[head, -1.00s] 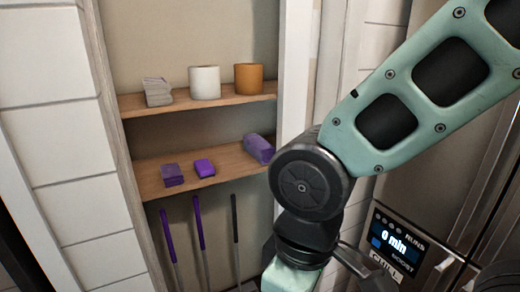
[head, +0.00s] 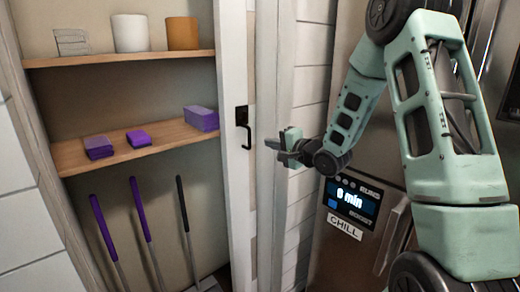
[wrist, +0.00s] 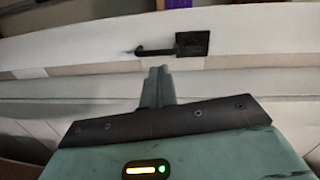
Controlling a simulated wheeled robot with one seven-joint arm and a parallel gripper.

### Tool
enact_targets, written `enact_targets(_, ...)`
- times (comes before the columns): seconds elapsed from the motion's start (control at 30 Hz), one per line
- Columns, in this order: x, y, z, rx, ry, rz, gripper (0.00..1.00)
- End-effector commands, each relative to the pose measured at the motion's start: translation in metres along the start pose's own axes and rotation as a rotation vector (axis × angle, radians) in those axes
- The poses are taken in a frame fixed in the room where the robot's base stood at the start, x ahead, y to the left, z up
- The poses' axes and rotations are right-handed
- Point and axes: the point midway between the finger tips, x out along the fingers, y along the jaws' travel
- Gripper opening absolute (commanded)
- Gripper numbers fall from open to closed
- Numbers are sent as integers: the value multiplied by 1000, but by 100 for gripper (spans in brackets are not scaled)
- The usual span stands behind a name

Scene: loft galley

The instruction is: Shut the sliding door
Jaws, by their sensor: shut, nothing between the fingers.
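The sliding door (head: 231,170) is a white panel seen at a steep angle at the right side of the shelf alcove, which stands open. Its black handle (head: 245,128) is a hook-shaped pull on a dark plate; it also shows in the wrist view (wrist: 190,44). My gripper (head: 272,144) is to the right of the handle, pointing left toward it, with a small gap visible. In the wrist view my gripper (wrist: 158,72) has its fingers together and empty, just below the handle and apart from it in the picture.
A steel appliance with a lit display (head: 352,197) stands at the right, close to my arm. White tiled wall lies between door and appliance.

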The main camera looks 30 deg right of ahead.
Motion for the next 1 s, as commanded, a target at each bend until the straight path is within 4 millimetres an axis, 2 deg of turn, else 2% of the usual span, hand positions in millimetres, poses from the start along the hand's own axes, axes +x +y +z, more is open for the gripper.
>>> enact_targets(0.03,-5,10,-13,45,12,-35,0)
enact_targets(0.1,-10,10,-24,87,16,-75,0)
enact_targets(0.27,-7,8,-30,120,14,-104,0)
enact_targets(0.7,65,-1,-30,118,14,-103,0)
enact_targets(0.83,79,-2,-31,117,14,-102,0)
enact_targets(1.0,86,-2,-32,117,16,-103,0)
